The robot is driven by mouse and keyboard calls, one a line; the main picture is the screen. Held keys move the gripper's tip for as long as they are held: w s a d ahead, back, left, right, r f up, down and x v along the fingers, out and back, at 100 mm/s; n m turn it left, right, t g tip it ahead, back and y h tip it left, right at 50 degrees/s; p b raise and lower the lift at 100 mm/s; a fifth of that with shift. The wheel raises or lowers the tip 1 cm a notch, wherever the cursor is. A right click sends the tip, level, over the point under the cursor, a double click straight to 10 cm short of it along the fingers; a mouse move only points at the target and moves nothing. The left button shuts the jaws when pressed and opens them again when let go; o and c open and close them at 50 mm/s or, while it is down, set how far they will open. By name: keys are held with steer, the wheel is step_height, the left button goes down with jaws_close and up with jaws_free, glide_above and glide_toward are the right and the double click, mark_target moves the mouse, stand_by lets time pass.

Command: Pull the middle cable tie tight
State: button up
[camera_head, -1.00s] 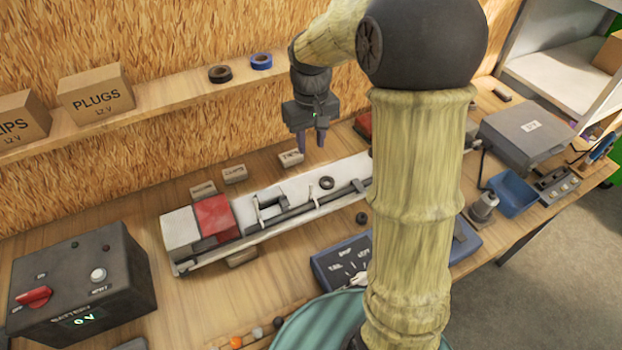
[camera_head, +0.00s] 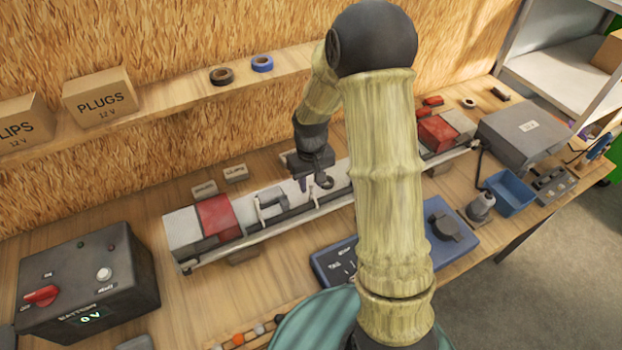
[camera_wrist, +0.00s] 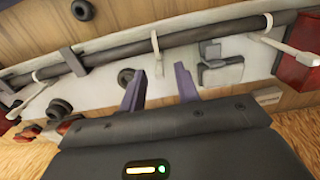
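The head view shows my gripper (camera_head: 313,184) low over the pale trailer frame (camera_head: 240,240). Another white tie (camera_wrist: 38,94) is at the left of the wrist view, and one more (camera_wrist: 282,46) at the right.
A grey bracket (camera_wrist: 220,70) stands close to the right finger. A black ring (camera_wrist: 126,76) lies by the left finger. Red-and-white lamps (camera_head: 217,216) sit on the frame's left end.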

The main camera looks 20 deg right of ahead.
jaws_close()
steer(key=shift+r+p, duration=0.85)
steer(key=shift+r, duration=0.6)
steer(key=shift+f, duration=0.1)
jaws_free()
